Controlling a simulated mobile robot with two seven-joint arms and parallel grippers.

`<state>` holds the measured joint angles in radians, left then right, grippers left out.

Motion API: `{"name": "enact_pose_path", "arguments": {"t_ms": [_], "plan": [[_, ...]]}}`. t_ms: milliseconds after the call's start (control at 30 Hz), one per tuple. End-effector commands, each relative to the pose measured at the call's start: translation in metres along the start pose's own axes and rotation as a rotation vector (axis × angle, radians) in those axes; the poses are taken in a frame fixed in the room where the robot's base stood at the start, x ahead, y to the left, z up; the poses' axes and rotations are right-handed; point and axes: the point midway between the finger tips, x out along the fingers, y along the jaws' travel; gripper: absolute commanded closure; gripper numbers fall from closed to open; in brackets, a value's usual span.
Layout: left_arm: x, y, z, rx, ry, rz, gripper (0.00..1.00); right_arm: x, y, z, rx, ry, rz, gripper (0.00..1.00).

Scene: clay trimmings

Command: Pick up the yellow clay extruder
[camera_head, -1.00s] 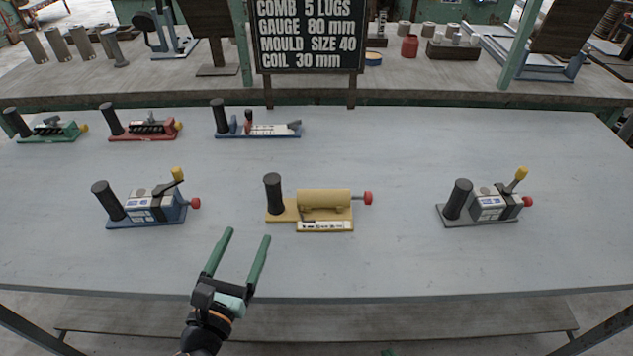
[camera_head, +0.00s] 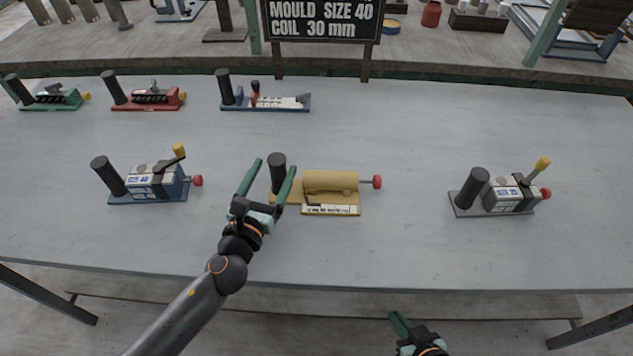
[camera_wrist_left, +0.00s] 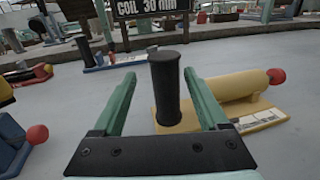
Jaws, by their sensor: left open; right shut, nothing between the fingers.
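The yellow clay extruder (camera_head: 330,184) lies in the middle of the table, with a black upright handle (camera_head: 277,172) at its left end and a red knob (camera_head: 377,182) at its right end. My left gripper (camera_head: 272,168) is open at the handle end. In the left wrist view the black handle (camera_wrist_left: 165,85) stands between the two green fingers (camera_wrist_left: 157,85), with gaps on both sides. The yellow barrel (camera_wrist_left: 235,86) extends to the right, partly behind the right finger. My right gripper (camera_head: 398,322) is shut and empty, below the table's front edge.
A blue tool (camera_head: 150,183) stands to the left and a grey one (camera_head: 500,195) to the right. Green (camera_head: 50,98), red (camera_head: 148,98) and blue (camera_head: 265,102) tools line the back. A sign (camera_head: 320,20) stands behind. The table (camera_head: 420,240) is clear between the tools.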

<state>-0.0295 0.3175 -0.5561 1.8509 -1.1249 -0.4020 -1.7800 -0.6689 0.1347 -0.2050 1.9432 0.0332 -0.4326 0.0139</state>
Motion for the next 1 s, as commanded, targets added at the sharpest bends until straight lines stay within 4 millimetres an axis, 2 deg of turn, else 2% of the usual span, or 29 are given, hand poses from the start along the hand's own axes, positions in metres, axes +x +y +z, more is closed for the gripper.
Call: {"name": "enact_pose_path", "arguments": {"t_ms": [300,600,1000], "plan": [[0.043,-0.007,0.000,-0.001,-0.002,0.001,0.23,0.001,0.001,0.001,0.000,-0.001,0.001,1.00],[0.049,-0.007,0.000,-0.001,-0.001,0.000,0.23,0.003,0.001,-0.004,-0.002,0.004,0.001,1.00],[0.048,-0.007,0.000,0.000,-0.001,0.000,0.67,0.003,0.000,-0.004,-0.002,0.006,-0.001,1.00]]}}
